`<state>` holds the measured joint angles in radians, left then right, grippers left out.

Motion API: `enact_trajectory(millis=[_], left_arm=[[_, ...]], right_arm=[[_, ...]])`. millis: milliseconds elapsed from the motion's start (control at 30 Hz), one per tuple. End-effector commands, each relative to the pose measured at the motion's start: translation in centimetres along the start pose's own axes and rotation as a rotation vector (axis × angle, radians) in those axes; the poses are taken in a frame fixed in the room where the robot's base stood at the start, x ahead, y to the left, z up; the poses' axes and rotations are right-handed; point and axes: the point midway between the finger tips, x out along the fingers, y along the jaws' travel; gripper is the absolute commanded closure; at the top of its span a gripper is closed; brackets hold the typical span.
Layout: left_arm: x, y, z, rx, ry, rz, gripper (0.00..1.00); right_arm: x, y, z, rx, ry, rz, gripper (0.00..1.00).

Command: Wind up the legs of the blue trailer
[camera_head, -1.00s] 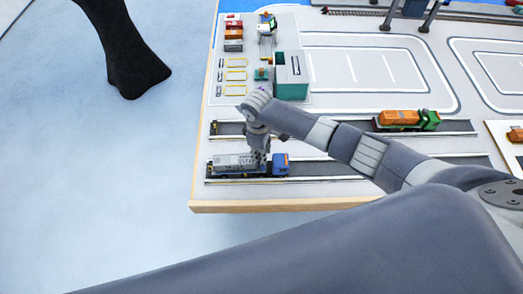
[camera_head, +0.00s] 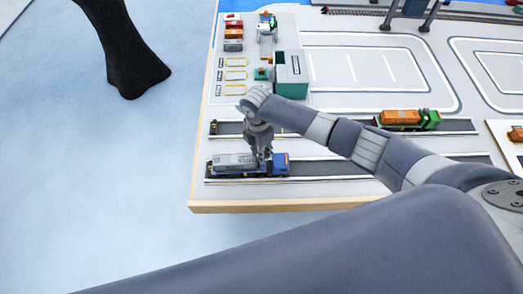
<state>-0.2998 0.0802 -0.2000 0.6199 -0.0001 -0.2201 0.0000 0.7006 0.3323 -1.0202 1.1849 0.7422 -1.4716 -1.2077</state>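The blue truck (camera_head: 281,164) stands on the near dark lane at the table's front left. Directly behind it, to its left, is the trailer, carrying a grey load (camera_head: 233,160). The trailer's legs are too small or hidden to make out. My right gripper (camera_head: 263,160) points down at the trailer's front end, close behind the cab. It covers part of the trailer there. Whether it touches the trailer, and whether its fingers are open or shut, I cannot tell. My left gripper is not in view.
A green truck with an orange load (camera_head: 408,119) stands on the farther lane. A teal box-shaped building (camera_head: 291,76) stands behind my wrist. Small containers (camera_head: 233,34) sit at the back left. The wooden table edge (camera_head: 240,206) is close in front of the trailer.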

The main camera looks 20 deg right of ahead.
Motion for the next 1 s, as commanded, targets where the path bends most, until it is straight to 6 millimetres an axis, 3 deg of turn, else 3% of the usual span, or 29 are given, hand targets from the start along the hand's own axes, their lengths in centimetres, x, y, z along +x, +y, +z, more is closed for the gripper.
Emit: enact_trajectory(millis=[1000], left_arm=[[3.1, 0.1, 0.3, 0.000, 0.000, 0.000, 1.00]], right_arm=[[0.1, 0.2, 0.0, -0.963, -0.002, -0.030, 1.00]])
